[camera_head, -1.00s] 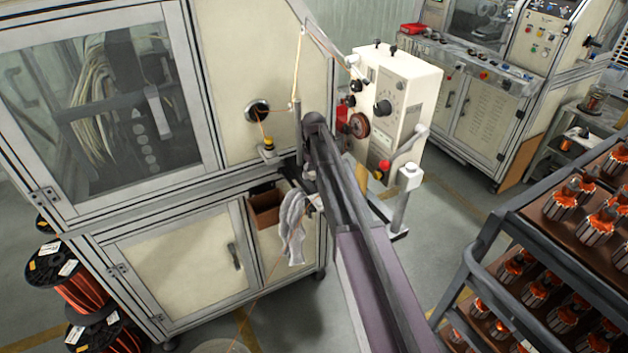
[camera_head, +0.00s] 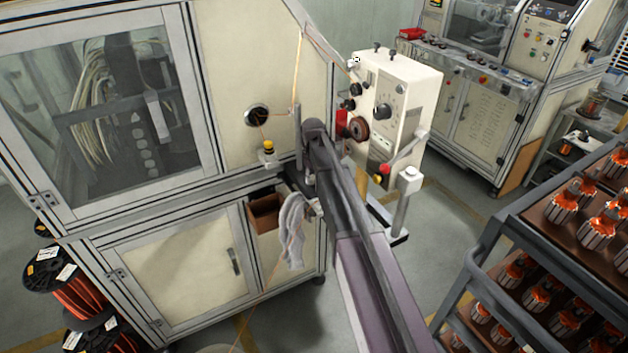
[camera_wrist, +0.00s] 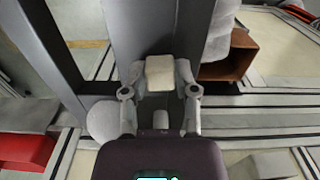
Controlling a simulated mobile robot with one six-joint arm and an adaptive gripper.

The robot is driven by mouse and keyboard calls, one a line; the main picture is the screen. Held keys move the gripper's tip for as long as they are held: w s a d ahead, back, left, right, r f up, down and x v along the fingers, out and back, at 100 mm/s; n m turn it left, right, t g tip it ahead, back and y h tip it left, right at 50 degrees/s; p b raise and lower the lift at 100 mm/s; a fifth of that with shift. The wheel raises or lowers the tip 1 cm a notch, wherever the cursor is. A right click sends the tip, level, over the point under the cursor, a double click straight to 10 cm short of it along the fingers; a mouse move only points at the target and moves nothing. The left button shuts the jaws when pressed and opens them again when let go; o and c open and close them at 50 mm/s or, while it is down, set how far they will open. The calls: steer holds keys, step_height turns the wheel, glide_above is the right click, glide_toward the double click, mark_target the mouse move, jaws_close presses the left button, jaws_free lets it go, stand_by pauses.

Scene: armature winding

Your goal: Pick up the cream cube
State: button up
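The cream cube (camera_wrist: 159,73) is at the upper middle of the wrist view, in front of a dark grey upright surface. My gripper (camera_wrist: 160,74) has one fingertip at each side of the cube, very close to its left and right faces. I cannot tell whether the fingertips press on it or leave a thin gap. In the head view my arm covers the middle, and I cannot make out the cube or the fingertips there.
A cream winding machine (camera_head: 150,285) fills the left. A brown open box (camera_head: 266,212) and grey cloth (camera_head: 292,230) hang on its front. A control box (camera_head: 400,100) stands beyond my arm. A rack of armatures (camera_head: 490,235) is at the right, with floor between.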

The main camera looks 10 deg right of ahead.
mark_target(313, 179)
steer(key=shift+r, duration=0.2)
steer(key=shift+c, duration=0.2)
step_height(313, 179, up, 10)
steer(key=p, duration=1)
steer(key=shift+f, duration=0.2)
steer(key=shift+s+f, duration=0.1)
stand_by(0.6)
